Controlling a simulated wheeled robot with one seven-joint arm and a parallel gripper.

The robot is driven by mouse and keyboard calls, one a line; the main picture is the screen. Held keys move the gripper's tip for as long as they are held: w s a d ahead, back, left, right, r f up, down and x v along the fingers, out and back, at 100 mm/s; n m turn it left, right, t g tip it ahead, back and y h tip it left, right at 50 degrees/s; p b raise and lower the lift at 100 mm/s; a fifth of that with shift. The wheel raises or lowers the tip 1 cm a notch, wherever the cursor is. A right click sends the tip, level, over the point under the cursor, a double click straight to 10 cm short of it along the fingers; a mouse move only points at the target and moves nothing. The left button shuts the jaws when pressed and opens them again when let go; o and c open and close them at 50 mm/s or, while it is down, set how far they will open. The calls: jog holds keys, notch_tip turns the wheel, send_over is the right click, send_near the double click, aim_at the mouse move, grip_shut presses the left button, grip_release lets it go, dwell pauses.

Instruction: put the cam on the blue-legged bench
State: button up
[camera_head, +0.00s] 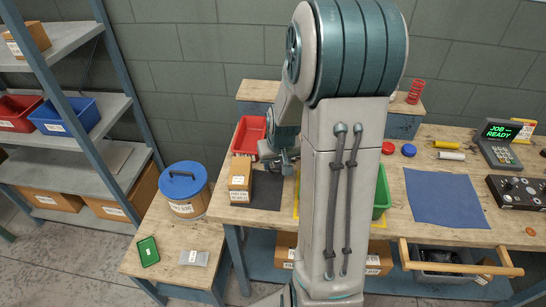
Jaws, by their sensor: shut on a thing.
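My gripper (284,160) is at the left of my arm, low over the workbench, between a red bin and a cardboard box. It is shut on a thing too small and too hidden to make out. I cannot pick out the cam for certain. The workbench (462,135) has a wooden top and blue-grey legs. A lower wooden table (190,245) with blue-grey legs stands at the left, and another wooden top (258,90) is behind. I cannot tell which one is the blue-legged bench.
The red bin (248,135), cardboard box (240,178) and dark mat (267,190) are near my gripper. A blue cloth (447,200) lies right. My arm hides the bench middle.

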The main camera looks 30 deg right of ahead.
aim_at(276, 183)
jog(key=shift+f+b, duration=2)
jog(key=shift+f, duration=1.15)
jog(key=shift+f+b, duration=0.35)
jog(key=shift+f, duration=0.05)
jog(key=o, duration=1.4)
jog(key=shift+c, duration=0.2)
